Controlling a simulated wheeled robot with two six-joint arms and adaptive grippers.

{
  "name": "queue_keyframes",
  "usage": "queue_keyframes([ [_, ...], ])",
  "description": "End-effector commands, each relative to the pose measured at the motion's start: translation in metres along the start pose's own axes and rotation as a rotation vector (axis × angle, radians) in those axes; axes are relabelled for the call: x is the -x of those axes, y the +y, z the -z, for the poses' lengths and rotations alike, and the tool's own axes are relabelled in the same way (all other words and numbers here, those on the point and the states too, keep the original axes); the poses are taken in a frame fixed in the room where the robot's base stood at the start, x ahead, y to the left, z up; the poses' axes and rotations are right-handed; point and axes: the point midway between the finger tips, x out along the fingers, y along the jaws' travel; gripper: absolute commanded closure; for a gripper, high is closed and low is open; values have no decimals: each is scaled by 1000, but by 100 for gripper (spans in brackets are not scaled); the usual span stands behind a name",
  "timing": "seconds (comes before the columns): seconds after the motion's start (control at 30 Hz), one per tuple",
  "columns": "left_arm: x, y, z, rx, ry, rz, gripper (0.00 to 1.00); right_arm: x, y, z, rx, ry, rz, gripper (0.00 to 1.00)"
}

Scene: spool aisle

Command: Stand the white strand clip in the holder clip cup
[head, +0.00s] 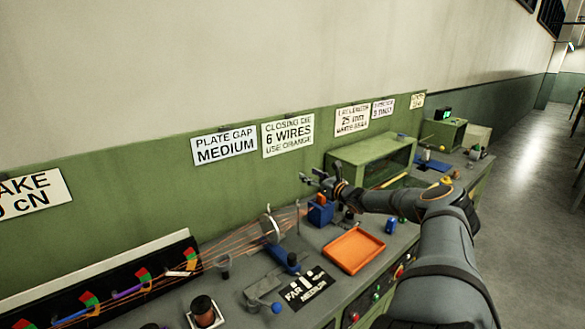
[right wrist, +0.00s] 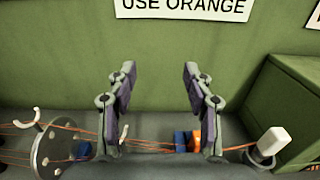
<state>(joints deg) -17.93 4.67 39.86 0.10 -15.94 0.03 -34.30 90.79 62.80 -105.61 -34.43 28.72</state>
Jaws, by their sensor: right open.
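A white blocky piece (right wrist: 273,140), which looks like the strand clip, stands slightly tilted in a small grey cup (right wrist: 262,156) at the lower right of the right wrist view. In the head view a dark cup (head: 348,216) shows under my right arm, and the arm hides what stands in it. My right gripper (right wrist: 158,72) is open with nothing between its fingers. It is above the bench, left of the white piece and facing the green wall; it also shows in the head view (head: 315,177). My left gripper is out of view.
A blue block with an orange part (head: 320,213) is below the right gripper. A round plate (head: 270,229) with orange wires stands left. An orange tray (head: 355,250) lies in front, and a green open cabinet (head: 372,155) stands right. Another cup (head: 223,263) stands near the spool rack.

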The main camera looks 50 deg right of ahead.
Motion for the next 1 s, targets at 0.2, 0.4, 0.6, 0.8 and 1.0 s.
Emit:
queue_keyframes([
  [0.2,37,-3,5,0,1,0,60,0,49,-8,-9,-2,-1,49],
  [0.4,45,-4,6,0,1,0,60,0,77,-4,-4,0,0,49],
  [0.6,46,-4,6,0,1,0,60,0,85,-2,0,0,0,49],
  [0.8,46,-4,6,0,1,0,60,0,85,-2,0,0,0,49],
  [1.0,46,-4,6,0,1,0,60,0,85,-2,1,0,0,49],
])
